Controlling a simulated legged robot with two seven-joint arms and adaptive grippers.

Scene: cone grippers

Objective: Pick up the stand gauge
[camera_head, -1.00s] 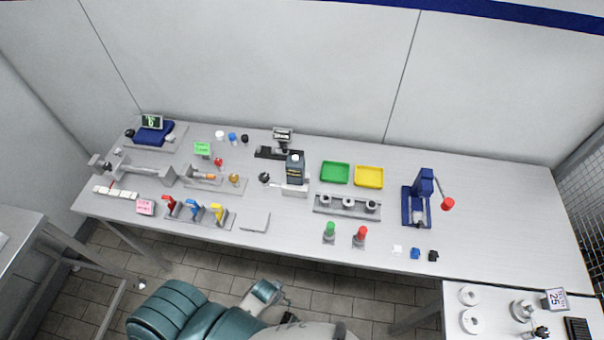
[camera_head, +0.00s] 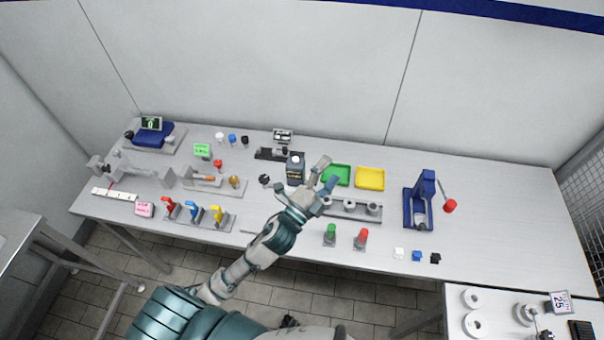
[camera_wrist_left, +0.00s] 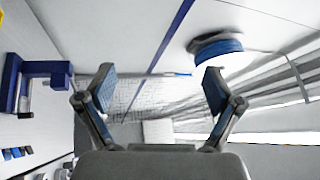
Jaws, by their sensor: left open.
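A small device with a grey and black head on a black base, which looks like the stand gauge (camera_head: 282,136), stands at the back middle of the bench in the head view. My left gripper (camera_head: 325,173) is open and empty, above the bench to the right of the bottle and apart from the gauge. In the left wrist view my left gripper (camera_wrist_left: 158,84) has its fingers spread with nothing between them. The gauge does not show there. My right gripper is not in view.
A green tray (camera_head: 337,175), partly behind my fingers, and a yellow tray (camera_head: 369,178) lie to the right. A blue press (camera_head: 420,202) with a red-ended lever stands further right. Coloured levers (camera_head: 194,212) stand front left. The bench's right end is clear.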

